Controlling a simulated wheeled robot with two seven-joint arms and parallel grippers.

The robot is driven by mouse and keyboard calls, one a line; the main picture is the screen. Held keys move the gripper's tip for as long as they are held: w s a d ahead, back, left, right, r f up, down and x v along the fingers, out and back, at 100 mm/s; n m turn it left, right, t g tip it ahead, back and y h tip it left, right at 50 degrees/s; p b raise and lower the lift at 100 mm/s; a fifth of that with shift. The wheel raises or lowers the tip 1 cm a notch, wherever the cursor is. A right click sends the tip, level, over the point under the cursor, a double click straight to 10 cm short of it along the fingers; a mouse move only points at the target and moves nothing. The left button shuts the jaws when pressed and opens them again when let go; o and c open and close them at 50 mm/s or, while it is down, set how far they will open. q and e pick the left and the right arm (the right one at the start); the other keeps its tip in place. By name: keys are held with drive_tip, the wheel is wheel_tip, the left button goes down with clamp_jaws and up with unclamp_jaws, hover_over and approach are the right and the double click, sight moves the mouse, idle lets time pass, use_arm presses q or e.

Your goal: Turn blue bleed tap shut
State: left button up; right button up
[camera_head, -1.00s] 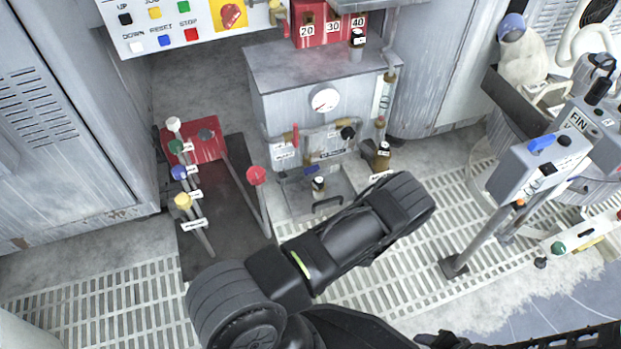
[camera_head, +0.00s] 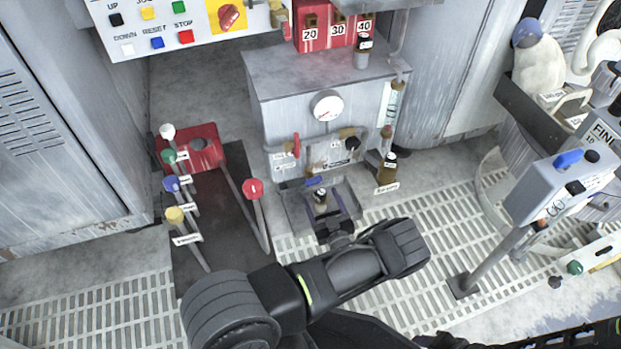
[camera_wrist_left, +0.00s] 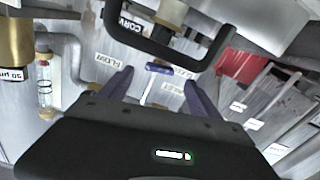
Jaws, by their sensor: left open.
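The blue bleed tap (camera_head: 314,181) is a small blue bar handle low on the front of the grey tank cabinet. In the left wrist view the blue tap (camera_wrist_left: 158,68) sits on a pale stem, between and beyond my fingertips. My left gripper (camera_head: 338,207) is low in front of the cabinet, over the small tray, with the tap a little beyond it. In the left wrist view its two purple fingers (camera_wrist_left: 158,85) are apart, with nothing visible held. The fingers look apart from the tap. My right gripper is not in view.
A grey tray (camera_head: 297,213) stands under the tap, and a black handle (camera_wrist_left: 165,48) crosses close in the left wrist view. A red valve handle (camera_head: 296,146) and a brass bottle (camera_head: 388,168) are nearby. Coloured levers (camera_head: 173,184) stand to the left.

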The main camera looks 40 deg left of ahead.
sight(314, 181)
use_arm(q)
drive_tip(key=shift+r, duration=0.15)
drive_tip(key=b+x, duration=0.2)
drive_tip(key=x, duration=0.5)
drive_tip(key=shift+w+a+b, duration=0.2)
drive_tip(key=shift+a+b, duration=0.1)
drive_tip(key=shift+a, duration=0.05)
